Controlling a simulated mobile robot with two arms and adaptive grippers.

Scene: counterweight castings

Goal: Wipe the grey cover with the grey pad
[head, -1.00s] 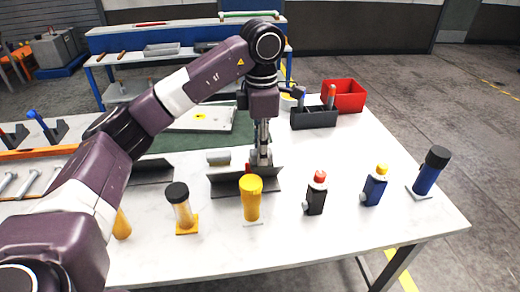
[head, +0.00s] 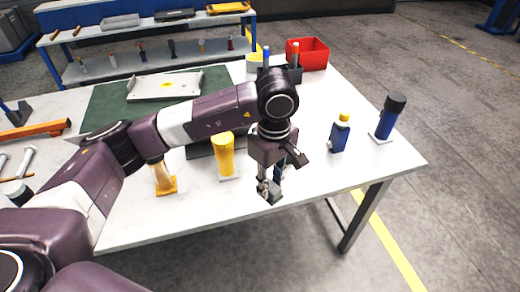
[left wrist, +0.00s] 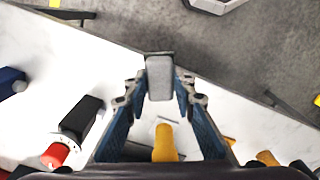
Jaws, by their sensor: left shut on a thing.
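My left gripper (head: 266,188) is shut on the grey pad (left wrist: 160,80), which shows between its fingertips in the left wrist view. In the head view the gripper points down near the table's front edge, and the pad (head: 271,198) is a small grey block at its tips. I cannot tell whether the pad touches the table. The light grey cover (head: 150,89), with raised ends and a yellow label, lies on the green mat at the back left, well away from the gripper. My forearm crosses in front of the mat. My right gripper is not in view.
A yellow bottle (head: 226,158) stands left of the gripper. Blue bottles (head: 340,135) stand to its right. A red bin (head: 307,55) and a dark caddy (head: 291,73) stand behind.

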